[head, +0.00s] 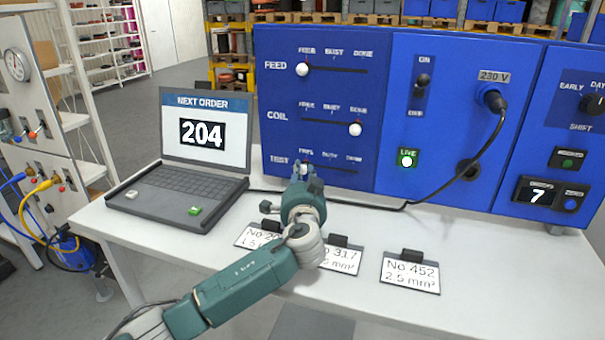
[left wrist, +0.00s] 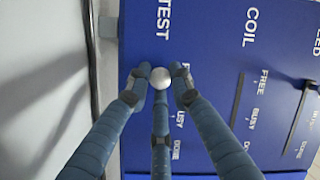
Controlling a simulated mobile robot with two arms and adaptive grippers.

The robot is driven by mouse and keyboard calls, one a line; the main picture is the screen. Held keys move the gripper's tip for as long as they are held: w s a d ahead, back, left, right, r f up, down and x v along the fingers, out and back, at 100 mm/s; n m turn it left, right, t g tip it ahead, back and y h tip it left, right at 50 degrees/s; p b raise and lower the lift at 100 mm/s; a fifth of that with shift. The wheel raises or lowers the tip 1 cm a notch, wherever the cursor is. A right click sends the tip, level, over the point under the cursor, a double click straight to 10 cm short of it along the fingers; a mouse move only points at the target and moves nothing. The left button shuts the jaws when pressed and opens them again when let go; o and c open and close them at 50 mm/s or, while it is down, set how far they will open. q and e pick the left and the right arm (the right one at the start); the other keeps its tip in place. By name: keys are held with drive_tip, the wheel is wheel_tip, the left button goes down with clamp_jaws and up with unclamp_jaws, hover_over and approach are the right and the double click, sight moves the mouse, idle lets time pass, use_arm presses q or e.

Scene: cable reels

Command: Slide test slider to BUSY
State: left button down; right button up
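The TEST slider is the lowest slot on the blue panel (head: 315,92). Its white round knob (left wrist: 161,78) is at the FREE end, with BUSY and DONE farther along the slot. My left gripper (head: 302,172) is at this knob and mostly hides it in the head view. In the left wrist view its fingers (left wrist: 161,82) stand on both sides of the knob and below it. I cannot tell whether they press on it. My right gripper is not in view.
The FEED knob (head: 302,69) is at FREE and the COIL knob (head: 355,129) at DONE. A laptop (head: 180,180) showing 204 stands left. Label cards, including No 452 (head: 410,275), lie in front. A black cable (head: 455,180) hangs at the right.

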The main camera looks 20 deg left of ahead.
use_arm(q)
drive_tip(key=shift+d+f, duration=0.15)
drive_tip(key=shift+d, duration=0.1)
drive_tip(key=d+b, duration=0.3)
drive_tip(key=d, duration=0.2)
drive_tip(key=shift+s+d+f, duration=0.1)
drive_tip(key=shift+d, duration=0.6)
drive_tip(key=shift+a, duration=0.25)
drive_tip(key=c, duration=1.5)
unclamp_jaws()
drive_tip(key=shift+c, duration=0.2)
drive_tip(key=shift+r, duration=0.2)
drive_tip(key=v, duration=1.2)
drive_tip(key=shift+d, duration=0.15)
